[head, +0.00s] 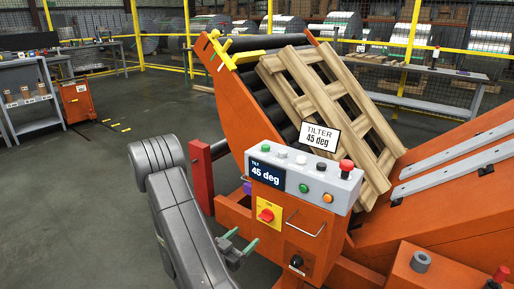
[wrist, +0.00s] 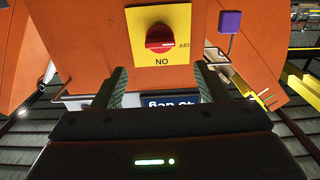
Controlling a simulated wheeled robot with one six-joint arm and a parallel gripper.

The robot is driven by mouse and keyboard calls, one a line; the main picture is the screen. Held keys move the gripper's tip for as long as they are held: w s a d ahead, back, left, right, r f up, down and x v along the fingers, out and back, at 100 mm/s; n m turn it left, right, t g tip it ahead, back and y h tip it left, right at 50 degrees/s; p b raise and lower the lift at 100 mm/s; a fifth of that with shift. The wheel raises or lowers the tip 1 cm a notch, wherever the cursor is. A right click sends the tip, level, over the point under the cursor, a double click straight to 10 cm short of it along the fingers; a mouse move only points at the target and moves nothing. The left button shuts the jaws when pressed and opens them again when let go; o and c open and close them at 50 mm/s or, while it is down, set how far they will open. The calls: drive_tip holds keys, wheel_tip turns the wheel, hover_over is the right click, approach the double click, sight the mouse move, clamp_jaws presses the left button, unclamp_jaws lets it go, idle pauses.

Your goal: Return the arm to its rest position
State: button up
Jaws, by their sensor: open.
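My gripper (head: 241,240) is open and empty, in front of the orange tilter (head: 228,100), just left of and below its yellow switch plate. The red rotary switch (head: 266,215) on that plate also shows in the wrist view (wrist: 159,37), upside down, beyond and between the two green fingers (wrist: 162,85). The fingers look apart from the switch. My grey arm reaches in from the lower left of the head view. The tilter's panel display (head: 267,175) reads 45 deg. A wooden pallet (head: 317,110) leans tilted on the tilter.
The grey control panel (head: 310,183) with several buttons and a red mushroom button is close above my gripper. A red post (head: 201,180) stands behind my arm. The floor (head: 70,200) at left is clear. A workbench (head: 28,92), yellow fence and steel coils are farther back.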

sight(263, 220)
drive_tip(key=b+x, duration=0.1)
drive_tip(key=x, duration=0.9)
drive_tip(key=shift+w+d, duration=0.2)
drive_tip(key=shift+w, duration=0.1)
drive_tip(key=shift+s, duration=0.1)
drive_tip(key=p+v, duration=0.2)
drive_tip(key=v, duration=1.2)
drive_tip(key=b+x, duration=0.2)
drive_tip(key=x, duration=1.2)
drive_tip(key=shift+m+b, duration=0.3)
drive_tip(key=shift+b, duration=0.05)
drive_tip(key=m+b, duration=0.1)
drive_tip(key=m, duration=0.7)
drive_tip(key=shift+m+b, duration=0.35)
drive_tip(key=shift+m, duration=0.05)
drive_tip(key=p+v, duration=0.1)
drive_tip(key=v, duration=0.9)
drive_tip(key=shift+a, duration=0.15)
